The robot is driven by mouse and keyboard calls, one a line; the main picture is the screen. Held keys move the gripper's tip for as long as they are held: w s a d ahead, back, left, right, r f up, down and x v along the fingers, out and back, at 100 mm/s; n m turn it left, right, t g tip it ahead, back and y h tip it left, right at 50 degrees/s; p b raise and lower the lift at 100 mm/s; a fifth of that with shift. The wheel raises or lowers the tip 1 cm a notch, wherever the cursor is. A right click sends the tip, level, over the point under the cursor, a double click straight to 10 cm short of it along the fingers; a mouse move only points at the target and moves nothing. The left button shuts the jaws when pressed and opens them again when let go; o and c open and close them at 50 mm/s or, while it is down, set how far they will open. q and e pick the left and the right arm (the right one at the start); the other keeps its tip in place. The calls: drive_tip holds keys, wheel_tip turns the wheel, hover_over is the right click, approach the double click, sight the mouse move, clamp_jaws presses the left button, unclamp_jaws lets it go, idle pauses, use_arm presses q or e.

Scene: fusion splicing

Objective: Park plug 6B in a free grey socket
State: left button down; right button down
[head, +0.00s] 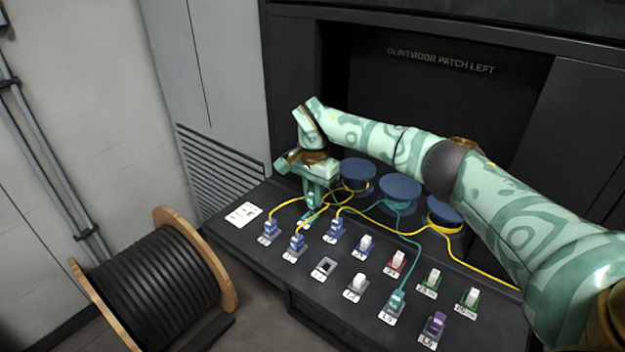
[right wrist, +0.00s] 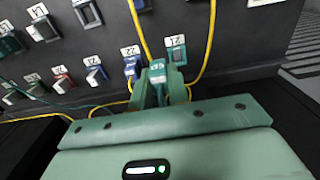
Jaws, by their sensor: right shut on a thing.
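My right gripper (head: 312,204) is shut on a small green plug at the far left end of the back socket row. In the right wrist view the plug (right wrist: 157,72) sits between the fingers. Its label appears upside down and seems to read 6B. Just beyond it is a socket (right wrist: 176,52) with a greenish face, beside a white number label. I cannot tell whether the plug touches that socket. An empty grey socket (head: 324,267) with a dark opening stands in the front row. My left gripper is not in view.
Blue plugs (head: 268,231) with yellow cords stand near the gripper. Blue spools (head: 400,188) stand behind, and cords cross the panel. A large cable drum (head: 150,270) is left.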

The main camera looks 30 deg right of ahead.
drive_tip(key=s+a+p, duration=0.4)
drive_tip(key=s+p, duration=0.4)
drive_tip(key=s, duration=0.5)
drive_tip(key=f+b, duration=0.2)
drive_tip(key=f, duration=0.2)
drive_tip(key=shift+w+d+f+b, duration=0.15)
drive_tip(key=shift+w+f+b, duration=0.15)
drive_tip(key=shift+w+b, duration=0.1)
drive_tip(key=shift+f+b, duration=0.4)
drive_tip(key=shift+f, duration=0.5)
drive_tip(key=shift+p, duration=0.6)
drive_tip(key=shift+f+b, duration=0.3)
drive_tip(key=shift+f, duration=0.2)
idle(0.4)
drive_tip(key=c, duration=1.3)
unclamp_jaws()
drive_tip(key=shift+o, duration=0.2)
wheel_tip(320, 180, up, 16)
drive_tip(key=p, duration=0.2)
drive_tip(key=shift+r, duration=0.2)
